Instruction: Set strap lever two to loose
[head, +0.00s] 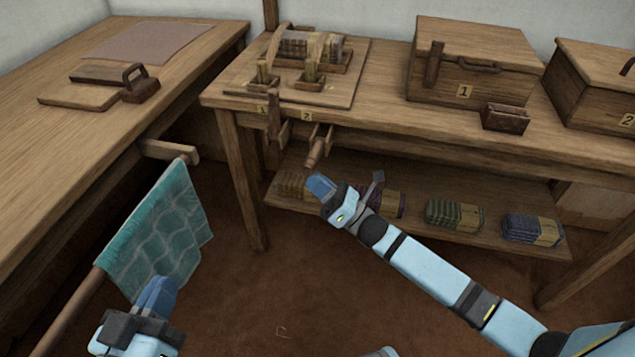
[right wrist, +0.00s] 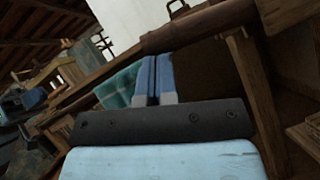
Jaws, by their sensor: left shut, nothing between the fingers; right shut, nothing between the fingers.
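Strap lever two (head: 315,150) is a wooden lever under the front edge of the bench, below the "2" tag (head: 306,117). It points outward and down. Strap lever one (head: 272,117), by the "1" tag (head: 262,110), stands upright to its left. My right gripper (head: 320,186) is shut and empty, just below lever two's handle end, with a small gap visible. In the right wrist view a rounded wooden handle (right wrist: 195,30) crosses just beyond the shut fingers (right wrist: 155,68). My left gripper (head: 158,288) is shut and empty at the lower left, away from the levers.
A teal cloth (head: 165,230) hangs on a wooden pole left of the bench. Bundles (head: 452,213) lie on the shelf under the bench. Box 1 (head: 475,65) and a small open box (head: 505,117) sit on the bench top. The floor (head: 285,290) in front is open.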

